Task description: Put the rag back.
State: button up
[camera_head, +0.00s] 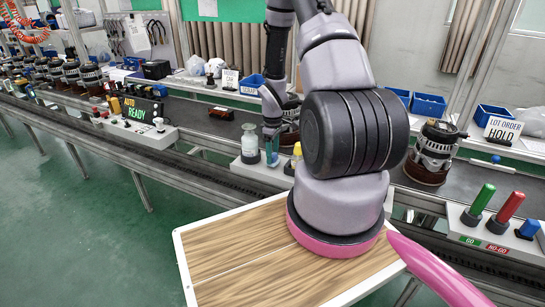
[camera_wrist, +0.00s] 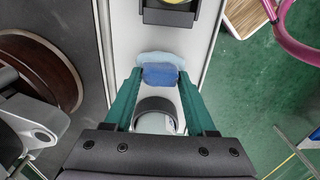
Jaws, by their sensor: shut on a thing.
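My gripper (camera_wrist: 160,80) points down, its green fingers shut on a blue rag (camera_wrist: 160,73). A paler blue patch shows just beyond the rag's far edge; I cannot tell whether it is part of the rag or something beneath. The rag is over a white strip-like station (camera_wrist: 126,30) beside the conveyor; I cannot tell whether it touches it. In the head view my gripper (camera_head: 271,152) is between a clear bottle (camera_head: 250,143) and a yellow-topped item (camera_head: 297,151). The rag is hard to make out there.
A black holder with a yellow item (camera_wrist: 172,10) stands ahead of the rag. A dark-ringed round item (camera_wrist: 155,122) sits close between my fingers. An alternator (camera_head: 434,152) stands on the belt at right. A panel with green and red handles (camera_head: 482,200) is at far right.

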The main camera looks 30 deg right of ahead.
jog(key=shift+f, duration=0.55)
jog(key=shift+f, duration=0.15)
jog(key=o, duration=1.3)
